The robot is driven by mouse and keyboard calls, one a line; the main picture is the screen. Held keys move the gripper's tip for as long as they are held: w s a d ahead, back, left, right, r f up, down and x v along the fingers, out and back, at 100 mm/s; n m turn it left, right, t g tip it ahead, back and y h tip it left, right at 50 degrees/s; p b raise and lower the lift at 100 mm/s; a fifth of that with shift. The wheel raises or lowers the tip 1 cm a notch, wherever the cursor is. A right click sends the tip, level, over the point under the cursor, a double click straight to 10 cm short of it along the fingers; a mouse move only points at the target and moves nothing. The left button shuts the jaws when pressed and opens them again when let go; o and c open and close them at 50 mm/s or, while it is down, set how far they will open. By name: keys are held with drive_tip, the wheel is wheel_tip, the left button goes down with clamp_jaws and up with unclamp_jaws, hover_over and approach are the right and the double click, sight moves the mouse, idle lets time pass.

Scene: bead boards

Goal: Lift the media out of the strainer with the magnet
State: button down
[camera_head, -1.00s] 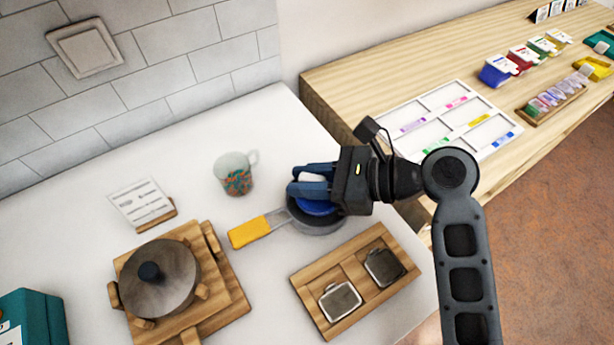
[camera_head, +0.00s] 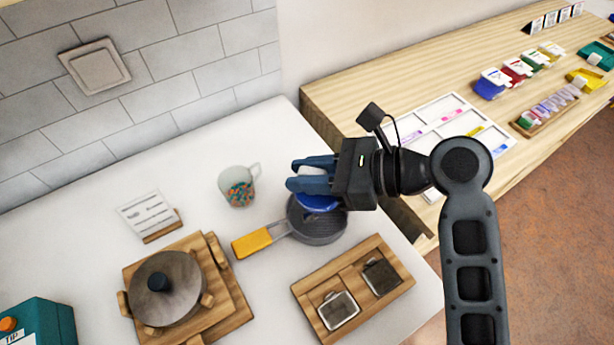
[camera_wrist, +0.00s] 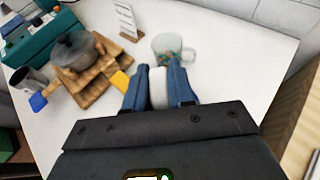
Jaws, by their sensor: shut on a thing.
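My gripper (camera_head: 293,176) is shut on the magnet, which has a blue disc (camera_head: 318,203) below the fingers. Its white handle shows between my fingers in the wrist view (camera_wrist: 158,88). The magnet hangs over the strainer (camera_head: 322,232), a round grey pan with a yellow handle (camera_head: 252,243) pointing left. The disc covers the strainer's far left part in the head view. The visible part of the strainer looks plain grey. The underside of the disc is hidden, so I cannot tell whether media cling to it.
A clear mug (camera_head: 237,187) with colourful bits stands left of the strainer. A lidded pot (camera_head: 166,290) sits on a wooden board. A wooden tray (camera_head: 311,291) with two square dishes lies in front. A card (camera_head: 146,213) stands behind the pot. White counter shows between them.

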drive_tip(key=shift+r, duration=1.7)
